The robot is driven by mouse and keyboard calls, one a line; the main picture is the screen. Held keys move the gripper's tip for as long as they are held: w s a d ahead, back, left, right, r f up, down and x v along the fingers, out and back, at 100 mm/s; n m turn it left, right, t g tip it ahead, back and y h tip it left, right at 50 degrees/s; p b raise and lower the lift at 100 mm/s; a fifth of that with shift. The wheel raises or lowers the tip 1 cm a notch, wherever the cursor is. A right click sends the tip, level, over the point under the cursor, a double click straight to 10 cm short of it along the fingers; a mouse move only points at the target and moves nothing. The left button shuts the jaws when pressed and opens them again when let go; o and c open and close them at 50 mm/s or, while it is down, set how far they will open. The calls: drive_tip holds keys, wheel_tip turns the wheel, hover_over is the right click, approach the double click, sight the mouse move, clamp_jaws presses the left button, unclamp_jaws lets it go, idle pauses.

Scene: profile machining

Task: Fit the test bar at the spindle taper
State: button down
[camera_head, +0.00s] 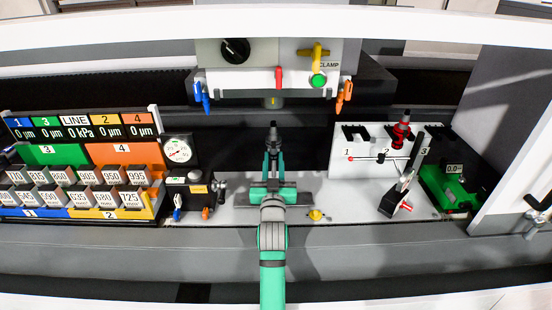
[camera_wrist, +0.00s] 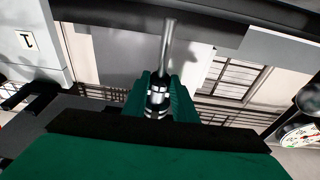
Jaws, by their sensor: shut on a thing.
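My gripper (camera_head: 273,157) is shut on the test bar (camera_head: 273,134), which stands up from between the green fingers. In the wrist view my gripper (camera_wrist: 160,100) closes around its black and silver collar, and the test bar's smooth silver shank (camera_wrist: 167,45) points away toward the top of the picture. The spindle nose (camera_head: 272,102) sits under the white headstock (camera_head: 236,80) at the top centre. In the head view the bar's dark tip lies below the spindle nose in the picture, with a visible gap. The taper opening itself is hidden.
A white rack (camera_head: 345,170) at right has numbered slots and a red tool holder (camera_head: 401,130). A green box (camera_head: 448,188) stands at far right. Numbered blocks (camera_head: 80,185) and a dial gauge (camera_head: 177,150) are at left. Blue (camera_head: 205,97) and orange (camera_head: 345,95) handles flank the headstock.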

drive_tip(key=shift+a+f, duration=0.2)
drive_tip(key=shift+a, duration=0.05)
drive_tip(key=shift+w+d+f, duration=0.1)
drive_tip(key=shift+w+d, duration=0.05)
drive_tip(key=shift+w, duration=0.1)
drive_tip(key=shift+s, duration=0.1)
